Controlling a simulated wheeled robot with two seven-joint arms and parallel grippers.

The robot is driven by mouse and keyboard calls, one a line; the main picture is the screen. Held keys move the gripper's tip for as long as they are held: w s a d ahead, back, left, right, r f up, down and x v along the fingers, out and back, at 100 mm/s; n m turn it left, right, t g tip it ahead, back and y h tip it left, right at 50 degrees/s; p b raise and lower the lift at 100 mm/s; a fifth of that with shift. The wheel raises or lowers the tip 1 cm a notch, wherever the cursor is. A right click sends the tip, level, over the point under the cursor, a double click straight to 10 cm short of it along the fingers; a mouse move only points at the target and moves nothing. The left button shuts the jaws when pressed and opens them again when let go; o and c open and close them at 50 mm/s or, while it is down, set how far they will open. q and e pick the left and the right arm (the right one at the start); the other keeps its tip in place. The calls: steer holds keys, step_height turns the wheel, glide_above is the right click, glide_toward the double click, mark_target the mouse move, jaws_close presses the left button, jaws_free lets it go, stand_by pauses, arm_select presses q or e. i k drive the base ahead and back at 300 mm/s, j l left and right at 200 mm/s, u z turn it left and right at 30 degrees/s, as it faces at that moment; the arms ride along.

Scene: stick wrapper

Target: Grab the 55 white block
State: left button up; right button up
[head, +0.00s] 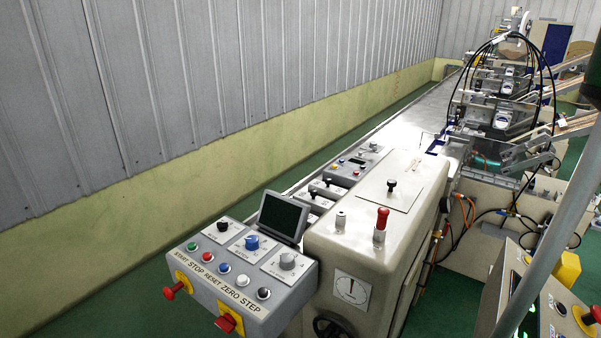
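I cannot make out a white block marked 55 in the head view. Neither of my grippers is in view. A long stick wrapping machine stands ahead, with a beige housing (340,240) at its near end. A grey control panel (243,272) on the near left carries coloured buttons, knobs and the words START STOP RESET ZERO STEP. A red-topped knob (381,222) and a smaller pale knob (340,220) stand on the housing.
A dark screen (282,217) sits above the panel. A second panel (550,312) and a slanted grey pole (560,225) take up the right side. Hoses and feeding units (500,105) stand farther back. Green floor (110,285) is clear along the wall at left.

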mark_target(321, 205)
steer(key=i+j+u, duration=0.2)
steer(key=j, duration=0.25)
steer(key=i+j+u, duration=0.2)
steer(key=j, duration=0.2)
steer(key=i+j+u, duration=0.2)
steer(key=j, duration=0.2)
steer(key=i+j+u, duration=0.2)
steer(key=i+j, duration=0.2)
steer(key=i+j+u, duration=0.25)
steer(key=i, duration=0.25)
steer(key=i+j+u, duration=0.2)
steer(key=i, duration=0.3)
steer(key=i+z, duration=0.3)
steer(key=z, duration=0.15)
steer(key=i+z, duration=0.4)
steer(key=i+j+z, duration=0.1)
steer(key=z, duration=0.35)
steer(key=i+j+z, duration=0.25)
steer(key=z, duration=0.15)
steer(key=i+z, duration=0.2)
steer(key=z, duration=0.25)
steer(key=i+j+z, duration=0.1)
steer(key=z, duration=0.4)
steer(key=i+j+z, duration=0.15)
steer(key=z, duration=0.3)
steer(key=i+j+z, duration=0.2)
steer(key=z, duration=0.25)
